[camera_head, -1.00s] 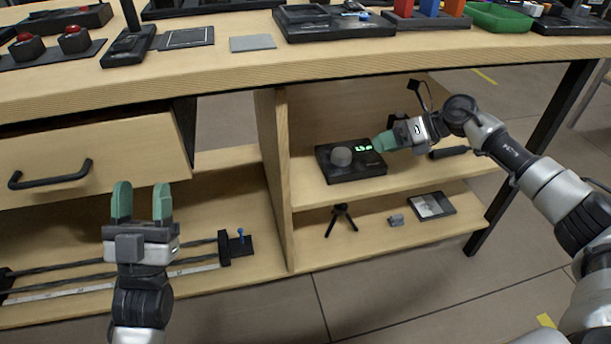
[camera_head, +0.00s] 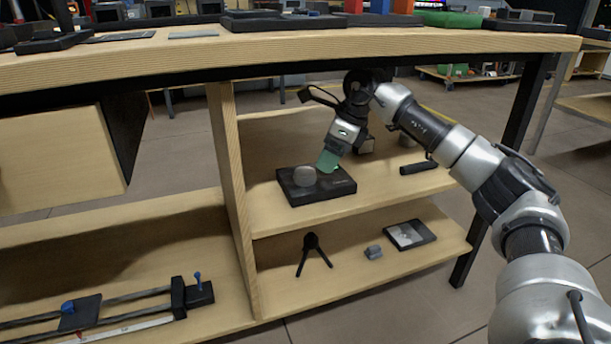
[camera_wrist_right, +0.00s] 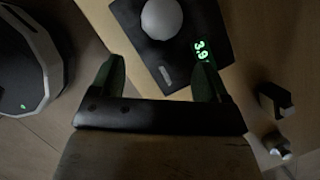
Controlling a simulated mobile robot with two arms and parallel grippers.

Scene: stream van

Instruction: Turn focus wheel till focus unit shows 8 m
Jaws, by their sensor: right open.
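The focus unit (camera_head: 325,191) is a flat black box on the upper shelf, and it also shows in the right wrist view (camera_wrist_right: 185,62). A grey round focus wheel (camera_head: 305,176) sits on its top; in the right wrist view the wheel (camera_wrist_right: 161,18) is beyond the fingers. The green display (camera_wrist_right: 201,49) seems to read 3.9; its unit is unclear. My right gripper (camera_head: 329,160), with green fingers, is over the unit, just right of the wheel. My left gripper is out of view.
The wooden tabletop (camera_head: 300,45) overhangs the shelf. A dark rod (camera_head: 418,168) lies right of the unit. A small tripod (camera_head: 313,254), a grey block (camera_head: 373,252) and a framed plate (camera_head: 410,234) are on the lower shelf. An upright panel (camera_head: 232,200) stands left.

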